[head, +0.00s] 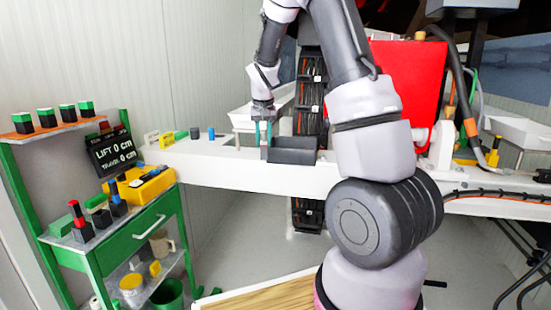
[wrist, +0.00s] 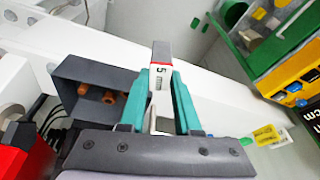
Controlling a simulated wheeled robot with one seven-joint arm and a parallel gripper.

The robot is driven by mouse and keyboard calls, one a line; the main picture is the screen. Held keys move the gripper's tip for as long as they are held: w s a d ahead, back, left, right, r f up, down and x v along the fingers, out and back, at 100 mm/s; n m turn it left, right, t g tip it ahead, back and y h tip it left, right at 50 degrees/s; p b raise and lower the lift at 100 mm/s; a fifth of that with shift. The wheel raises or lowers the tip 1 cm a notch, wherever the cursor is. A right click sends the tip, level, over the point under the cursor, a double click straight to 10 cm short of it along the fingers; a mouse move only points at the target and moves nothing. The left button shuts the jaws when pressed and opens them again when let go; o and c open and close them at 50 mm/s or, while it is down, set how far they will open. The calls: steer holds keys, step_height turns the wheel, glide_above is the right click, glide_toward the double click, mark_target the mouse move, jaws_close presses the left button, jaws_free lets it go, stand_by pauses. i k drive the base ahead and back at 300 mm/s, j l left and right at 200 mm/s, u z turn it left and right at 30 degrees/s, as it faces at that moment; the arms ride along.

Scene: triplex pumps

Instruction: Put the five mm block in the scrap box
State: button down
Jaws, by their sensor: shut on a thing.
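My gripper (head: 263,133) points down over the white bench, with its teal fingers shut on the five mm block (wrist: 161,68). The block is grey with a white label reading "5 mm" and a red stripe; it stands upright between the fingertips (wrist: 162,85) in the wrist view. The dark grey open box (head: 294,151) sits on the bench just right of my gripper. In the wrist view the box (wrist: 68,70) is left of the fingers and holds several orange-brown pieces. I cannot tell whether the block touches the bench.
Small blocks and yellow tags (head: 166,140) stand on the bench (head: 220,172) to the left. A green cart (head: 130,245) with a yellow case (head: 140,186) is at far left. A red panel (head: 410,80) stands behind my arm.

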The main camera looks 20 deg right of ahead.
mark_target(292, 160)
steer(key=i+l+u, duration=0.15)
steer(key=l+u, duration=0.45)
steer(key=l, duration=0.95)
steer(key=i, duration=0.05)
